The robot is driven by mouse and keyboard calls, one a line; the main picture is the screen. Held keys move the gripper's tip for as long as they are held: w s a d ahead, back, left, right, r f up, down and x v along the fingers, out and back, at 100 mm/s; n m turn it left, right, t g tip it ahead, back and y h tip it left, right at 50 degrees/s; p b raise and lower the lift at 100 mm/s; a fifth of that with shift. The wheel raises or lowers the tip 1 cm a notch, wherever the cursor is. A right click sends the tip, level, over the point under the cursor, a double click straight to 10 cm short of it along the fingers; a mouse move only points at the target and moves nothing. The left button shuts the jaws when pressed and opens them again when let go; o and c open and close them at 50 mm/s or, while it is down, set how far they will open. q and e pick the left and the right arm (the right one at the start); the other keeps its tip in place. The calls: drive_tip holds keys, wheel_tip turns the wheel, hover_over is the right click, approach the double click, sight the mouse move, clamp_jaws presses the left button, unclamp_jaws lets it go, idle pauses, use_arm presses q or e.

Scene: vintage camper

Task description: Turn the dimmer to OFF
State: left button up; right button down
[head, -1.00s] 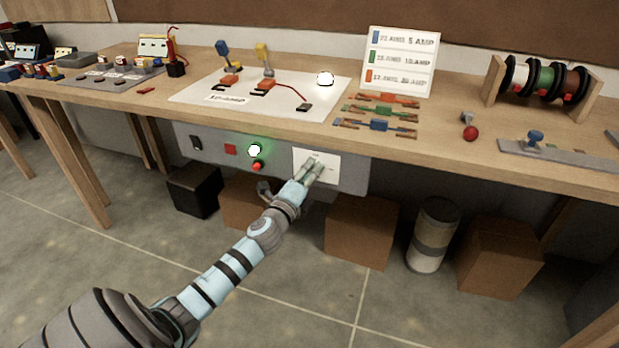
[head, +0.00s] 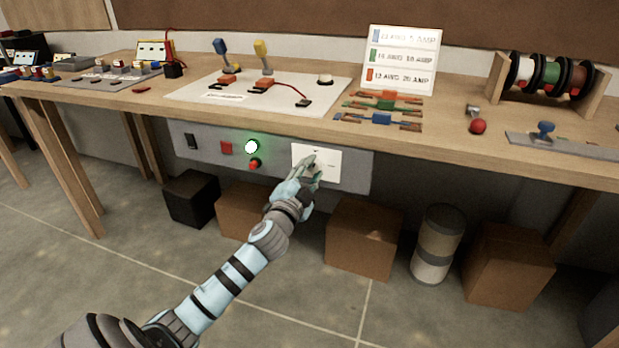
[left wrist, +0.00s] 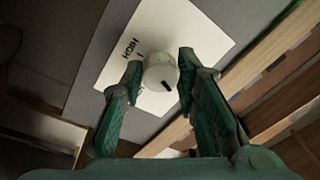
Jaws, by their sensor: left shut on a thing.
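The dimmer's white plate (head: 330,172) is on the front of the grey panel under the workbench's edge. Its round white knob (left wrist: 159,72) shows in the left wrist view, with a dark mark on its face. The plate (left wrist: 205,33) carries the word HIGH left of the knob; other lettering is hidden or unclear. My left gripper (head: 310,168) is at the plate, and in the left wrist view its fingers (left wrist: 160,72) are shut on the knob from both sides. The small round lamp (head: 325,79) on the white board is unlit. My right gripper is not in view.
The grey panel also has a black switch (head: 191,141), a red square (head: 226,147), a glowing green light (head: 251,147) and a red button (head: 255,164). The bench edge overhangs the panel. Cardboard boxes (head: 362,238) and a canister (head: 437,243) stand below.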

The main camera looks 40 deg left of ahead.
use_arm(q)
drive_tip(key=shift+f+n+y+b, duration=0.1)
drive_tip(key=shift+n+y+b, duration=0.45)
drive_tip(key=shift+n, duration=1.75)
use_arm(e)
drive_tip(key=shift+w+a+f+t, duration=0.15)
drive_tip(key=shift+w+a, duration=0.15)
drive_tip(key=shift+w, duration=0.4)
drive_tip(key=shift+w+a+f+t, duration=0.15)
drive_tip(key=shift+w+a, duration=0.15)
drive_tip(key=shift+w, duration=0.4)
use_arm(q)
drive_tip(key=shift+h, duration=0.25)
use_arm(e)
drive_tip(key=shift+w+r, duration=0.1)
use_arm(q)
drive_tip(key=o, duration=1.2)
drive_tip(key=shift+c, duration=0.2)
drive_tip(key=shift+d, duration=0.1)
drive_tip(key=v, duration=1.2)
